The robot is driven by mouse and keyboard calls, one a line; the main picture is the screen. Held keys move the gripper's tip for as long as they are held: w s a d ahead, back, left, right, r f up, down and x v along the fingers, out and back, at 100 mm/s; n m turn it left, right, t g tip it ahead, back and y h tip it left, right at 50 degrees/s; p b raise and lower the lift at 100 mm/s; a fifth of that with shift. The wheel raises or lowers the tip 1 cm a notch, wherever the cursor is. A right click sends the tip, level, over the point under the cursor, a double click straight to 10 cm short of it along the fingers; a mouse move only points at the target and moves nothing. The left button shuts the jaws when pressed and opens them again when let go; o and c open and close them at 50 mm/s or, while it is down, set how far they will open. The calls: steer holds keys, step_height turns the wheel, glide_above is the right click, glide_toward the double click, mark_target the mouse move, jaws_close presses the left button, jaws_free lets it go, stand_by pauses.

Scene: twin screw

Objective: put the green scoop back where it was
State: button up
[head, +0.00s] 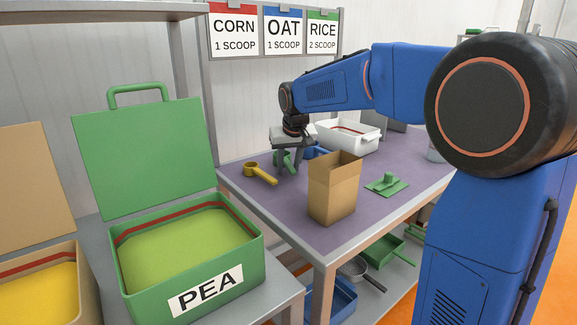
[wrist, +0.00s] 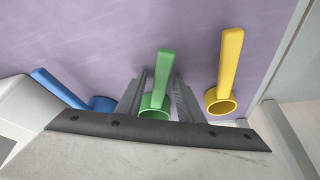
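The green scoop (head: 287,161) is at the purple tabletop, under my gripper (head: 288,158), between a yellow scoop (head: 260,174) and a blue scoop (head: 318,152). In the wrist view the green scoop (wrist: 163,75) has its handle pointing up the picture, and part of its cup is hidden by the gripper body. My gripper (wrist: 160,85) points down with its two grey fingers apart, one on each side of the green scoop. Gaps show between the fingers and the scoop. The yellow scoop (wrist: 225,80) and blue scoop (wrist: 75,97) lie at either side.
A brown open box (head: 333,190) and a green lid-like piece (head: 387,184) stand nearer the table's front. A white bin (head: 348,136) is behind. The green PEA bin (head: 190,270) with its lid raised is at the left. Signs (head: 283,32) for corn, oat and rice hang above.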

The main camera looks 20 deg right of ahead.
steer(key=v, duration=1.2)
steer(key=shift+r, duration=0.1)
